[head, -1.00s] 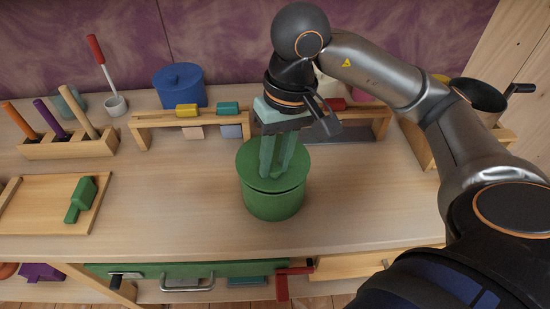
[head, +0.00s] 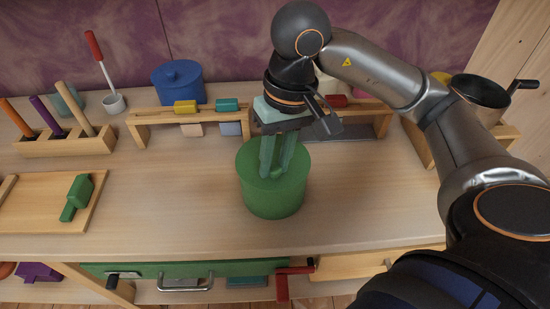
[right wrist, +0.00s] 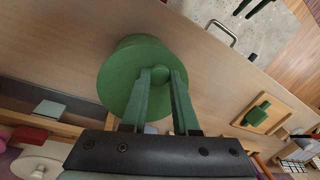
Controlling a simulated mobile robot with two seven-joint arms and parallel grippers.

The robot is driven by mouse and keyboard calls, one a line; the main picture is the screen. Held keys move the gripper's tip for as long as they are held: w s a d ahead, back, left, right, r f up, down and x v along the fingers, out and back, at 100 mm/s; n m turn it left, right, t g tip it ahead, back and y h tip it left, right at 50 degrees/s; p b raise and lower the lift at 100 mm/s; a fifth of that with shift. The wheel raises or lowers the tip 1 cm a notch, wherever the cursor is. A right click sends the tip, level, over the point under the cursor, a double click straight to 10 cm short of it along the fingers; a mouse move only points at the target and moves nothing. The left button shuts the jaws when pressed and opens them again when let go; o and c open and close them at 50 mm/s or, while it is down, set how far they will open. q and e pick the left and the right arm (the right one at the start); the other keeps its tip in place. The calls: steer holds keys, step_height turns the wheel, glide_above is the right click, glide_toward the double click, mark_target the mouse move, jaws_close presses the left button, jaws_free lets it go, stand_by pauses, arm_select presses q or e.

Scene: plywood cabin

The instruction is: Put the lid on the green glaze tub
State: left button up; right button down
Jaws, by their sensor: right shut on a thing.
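The green glaze tub (head: 273,204) stands upright on the workbench in the middle of the head view. Its green lid (head: 252,172) lies level on top, with no gap showing at the rim. My right gripper (head: 277,174) points down over the lid, its green fingers shut on the lid's knob. In the right wrist view the fingertips (right wrist: 160,74) are on either side of the round knob at the middle of the lid (right wrist: 118,92). The inside of the tub is hidden. My left gripper is not in view.
A wooden rack (head: 150,123) with coloured blocks stands behind the tub, near a blue lidded pot (head: 178,83). A board (head: 30,215) with a green tool (head: 76,196) lies at left. A green drawer front (head: 225,269) is below the bench edge. Bench around the tub is clear.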

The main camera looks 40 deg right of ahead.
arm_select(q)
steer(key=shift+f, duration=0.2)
arm_select(e)
steer(key=shift+f, duration=0.2)
steer(key=c, duration=0.6)
jaws_free()
steer(key=shift+r, duration=0.4)
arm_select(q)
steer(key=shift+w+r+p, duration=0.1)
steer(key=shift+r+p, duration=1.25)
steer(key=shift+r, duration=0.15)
arm_select(e)
step_height(320, 180, up, 12)
steer(key=d, duration=0.1)
steer(key=shift+s+d+f, duration=0.15)
steer(key=shift+d, duration=0.25)
